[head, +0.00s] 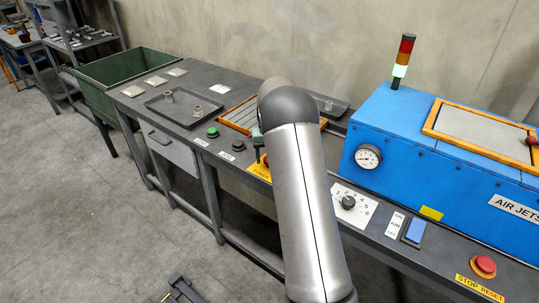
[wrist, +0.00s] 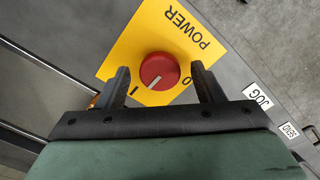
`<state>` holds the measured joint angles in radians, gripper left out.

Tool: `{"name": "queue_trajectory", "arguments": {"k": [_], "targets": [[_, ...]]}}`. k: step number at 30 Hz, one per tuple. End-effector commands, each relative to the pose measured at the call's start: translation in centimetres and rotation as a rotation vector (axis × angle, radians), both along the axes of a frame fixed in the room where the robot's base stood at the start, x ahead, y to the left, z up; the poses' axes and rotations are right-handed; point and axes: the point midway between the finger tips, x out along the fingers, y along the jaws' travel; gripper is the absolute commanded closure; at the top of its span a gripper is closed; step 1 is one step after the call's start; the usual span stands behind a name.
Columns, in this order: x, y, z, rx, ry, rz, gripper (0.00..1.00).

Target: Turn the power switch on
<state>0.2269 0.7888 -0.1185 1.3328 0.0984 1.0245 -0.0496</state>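The power switch (wrist: 158,71) is a round red knob on a yellow plate (wrist: 186,30) marked POWER, 0 and I. In the wrist view a white line on the knob slants to its lower left, on the side of the I. My gripper (wrist: 160,69) is open, with one finger on each side of the knob and a visible gap to it on both sides. I cannot tell how far the fingertips are above the plate. In the head view my arm hides most of the gripper and knob; part of the yellow plate (head: 259,171) shows.
A green button (head: 213,132) and a black JOG knob (head: 238,146) sit left of the plate. A selector dial (head: 348,202), a blue rocker (head: 415,231) and a red stop button (head: 483,266) lie to the right. The blue blaster cabinet (head: 400,150) rises behind them.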

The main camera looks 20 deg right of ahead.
Motion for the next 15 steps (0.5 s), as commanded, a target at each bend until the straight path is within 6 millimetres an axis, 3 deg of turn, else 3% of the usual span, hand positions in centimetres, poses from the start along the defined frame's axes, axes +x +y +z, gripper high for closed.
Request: {"name": "queue_trajectory", "arguments": {"k": [4,8,15], "targets": [[0.0,0.0,0.6,-0.001,-0.002,0.001,0.39],[0.1,0.0,2.6,-0.001,-0.004,0.001,0.39],[0.1,0.0,8.4,-0.002,-0.006,0.000,0.39]]}}
